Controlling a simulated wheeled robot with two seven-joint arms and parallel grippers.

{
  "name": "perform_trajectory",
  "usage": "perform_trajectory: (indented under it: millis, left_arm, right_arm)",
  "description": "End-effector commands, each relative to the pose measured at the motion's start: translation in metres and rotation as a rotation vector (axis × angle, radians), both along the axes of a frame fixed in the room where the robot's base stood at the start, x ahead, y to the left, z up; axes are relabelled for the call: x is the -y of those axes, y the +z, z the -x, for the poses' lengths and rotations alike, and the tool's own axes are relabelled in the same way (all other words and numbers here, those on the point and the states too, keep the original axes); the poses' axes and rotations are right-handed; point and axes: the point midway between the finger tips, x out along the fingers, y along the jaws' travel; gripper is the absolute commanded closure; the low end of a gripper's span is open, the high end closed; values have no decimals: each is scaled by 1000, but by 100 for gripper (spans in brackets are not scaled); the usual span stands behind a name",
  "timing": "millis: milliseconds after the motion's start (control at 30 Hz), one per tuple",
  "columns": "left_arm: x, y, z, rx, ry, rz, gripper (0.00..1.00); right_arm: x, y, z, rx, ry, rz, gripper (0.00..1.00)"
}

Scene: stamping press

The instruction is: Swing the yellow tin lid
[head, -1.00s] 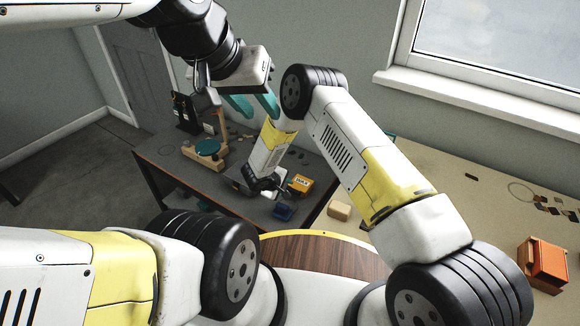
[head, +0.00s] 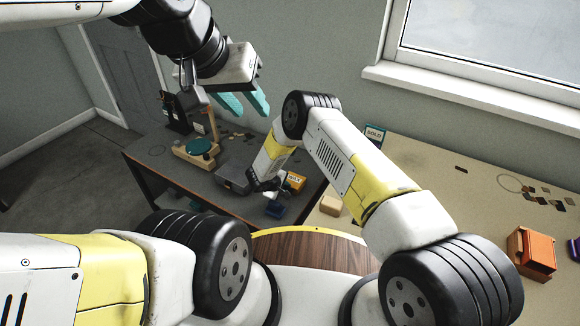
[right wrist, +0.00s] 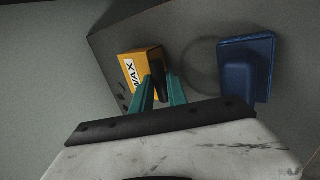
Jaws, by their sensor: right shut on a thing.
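The yellow tin (head: 297,180), labelled "WAX", stands on the dark table; it also shows in the right wrist view (right wrist: 137,66). My right gripper (right wrist: 161,84) is beside the tin, its teal fingers on either side of a narrow dark piece (right wrist: 158,74) at the tin's right. It is shut on that piece. I cannot tell whether the piece belongs to the lid, nor how far the lid stands open. In the head view the right fingertips are hard to make out. My left gripper (head: 245,101) is open and empty, high above the table.
A blue object (head: 274,210) lies close to the tin, also in the right wrist view (right wrist: 245,68). A grey box (head: 232,178) and a wooden stand with a green disc (head: 200,147) are further left. A wooden block (head: 330,206) and an orange box (head: 530,253) are on the beige table.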

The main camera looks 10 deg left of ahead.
Motion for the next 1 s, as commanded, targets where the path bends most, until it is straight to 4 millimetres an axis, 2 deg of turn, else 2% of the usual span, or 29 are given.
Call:
perform_trajectory:
  millis: [133,367,767,1000]
  left_arm:
    - [0,0,0,0,0,0,64]
    - [0,0,0,0,0,0,64]
    - [0,0,0,0,0,0,64]
    - [0,0,0,0,0,0,64]
  right_arm:
    - [0,4,1,-4,1,-2,100]
    - [1,23,-4,-4,1,-2,100]
    - [2,28,-6,-1,1,-1,100]
    - [6,46,-15,1,0,0,100]
